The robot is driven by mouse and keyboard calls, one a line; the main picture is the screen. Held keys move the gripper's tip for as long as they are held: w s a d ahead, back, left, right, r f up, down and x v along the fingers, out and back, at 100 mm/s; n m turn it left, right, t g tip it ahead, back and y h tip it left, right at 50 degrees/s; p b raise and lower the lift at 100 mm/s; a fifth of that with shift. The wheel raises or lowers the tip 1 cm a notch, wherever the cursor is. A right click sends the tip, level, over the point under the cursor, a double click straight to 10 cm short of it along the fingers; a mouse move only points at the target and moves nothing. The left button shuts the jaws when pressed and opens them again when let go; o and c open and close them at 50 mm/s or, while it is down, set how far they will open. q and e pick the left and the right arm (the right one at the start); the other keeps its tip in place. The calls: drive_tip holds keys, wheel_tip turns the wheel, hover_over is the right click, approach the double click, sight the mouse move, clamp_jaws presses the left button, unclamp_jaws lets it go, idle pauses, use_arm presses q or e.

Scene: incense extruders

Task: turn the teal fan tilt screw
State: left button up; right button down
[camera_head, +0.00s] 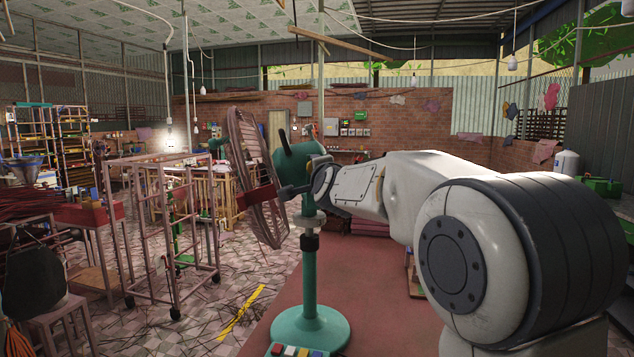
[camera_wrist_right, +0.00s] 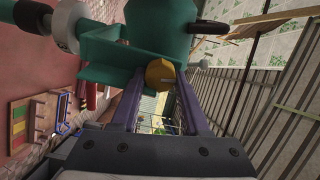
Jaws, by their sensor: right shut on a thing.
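The teal fan (camera_head: 308,262) stands upright on a round teal base, its wire cage (camera_head: 258,165) facing left in the head view. Its teal motor housing also shows at the top of the right wrist view (camera_wrist_right: 165,22), above a teal bracket (camera_wrist_right: 112,58). The yellow tilt screw (camera_wrist_right: 158,73) sits beside this bracket. My right gripper (camera_wrist_right: 158,84) has its two purple fingers on either side of the screw and is shut on it. My left gripper is not in view.
The fan stands on a reddish mat (camera_head: 385,310). Small coloured buttons (camera_head: 290,350) show at its front. A pink metal frame (camera_head: 165,235) stands to the left, with a stool (camera_head: 45,318) nearer. Dark sticks lie scattered on the tiled floor beside a yellow line (camera_head: 240,312).

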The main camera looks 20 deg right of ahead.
drive_tip(key=shift+f+m+b, duration=0.1)
drive_tip(key=shift+m+b, duration=0.4)
drive_tip(key=shift+m, duration=0.2)
drive_tip(key=shift+c, duration=2)
unclamp_jaws()
drive_tip(key=shift+d, duration=0.1)
drive_tip(key=s+a, duration=0.2)
drive_tip(key=s, duration=0.8)
drive_tip(key=shift+s+b, duration=0.15)
drive_tip(key=shift+b, duration=0.25)
